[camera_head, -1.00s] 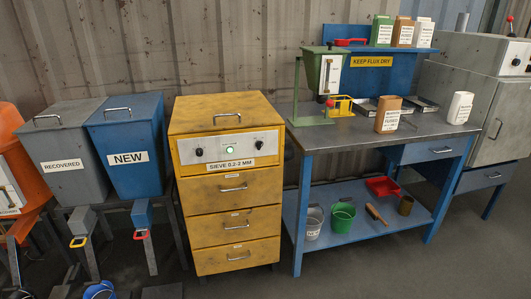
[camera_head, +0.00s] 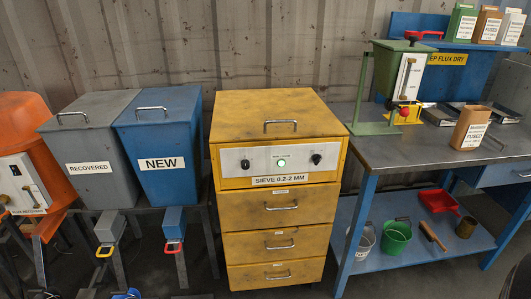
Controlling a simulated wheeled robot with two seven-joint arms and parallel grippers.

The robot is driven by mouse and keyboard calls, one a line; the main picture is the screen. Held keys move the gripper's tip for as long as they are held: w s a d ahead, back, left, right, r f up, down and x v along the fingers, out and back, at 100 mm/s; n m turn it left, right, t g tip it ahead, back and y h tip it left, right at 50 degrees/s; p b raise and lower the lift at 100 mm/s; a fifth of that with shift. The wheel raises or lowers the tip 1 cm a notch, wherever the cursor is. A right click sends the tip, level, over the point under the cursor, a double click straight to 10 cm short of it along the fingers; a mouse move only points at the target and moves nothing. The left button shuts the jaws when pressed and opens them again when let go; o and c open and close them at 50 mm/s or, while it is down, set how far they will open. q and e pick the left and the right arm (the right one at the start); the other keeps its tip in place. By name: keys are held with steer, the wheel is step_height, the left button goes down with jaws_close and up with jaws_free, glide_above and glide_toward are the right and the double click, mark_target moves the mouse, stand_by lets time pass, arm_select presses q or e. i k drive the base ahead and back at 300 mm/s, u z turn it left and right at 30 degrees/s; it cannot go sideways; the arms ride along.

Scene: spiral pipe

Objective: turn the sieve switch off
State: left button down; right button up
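The sieve is a yellow cabinet (camera_head: 275,118) standing in the middle of the head view, labelled "SIEVE 0.2-2 MM". Its pale control panel (camera_head: 300,163) has a round green light or button (camera_head: 281,162) in the middle, which glows. Drawers (camera_head: 278,208) with handles are below, all shut. Neither of my grippers is in view.
A blue "NEW" bin (camera_head: 160,180) and a grey "RECOVERED" bin (camera_head: 88,184) stand left of the sieve, with an orange hopper (camera_head: 30,145) beyond. A workbench (camera_head: 380,150) with a green dispenser (camera_head: 395,75) stands right. Grey floor lies in front.

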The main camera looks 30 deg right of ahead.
mark_target(316, 158)
steer(key=z, duration=0.1)
steer(key=i, duration=0.9)
steer(key=z, duration=0.6)
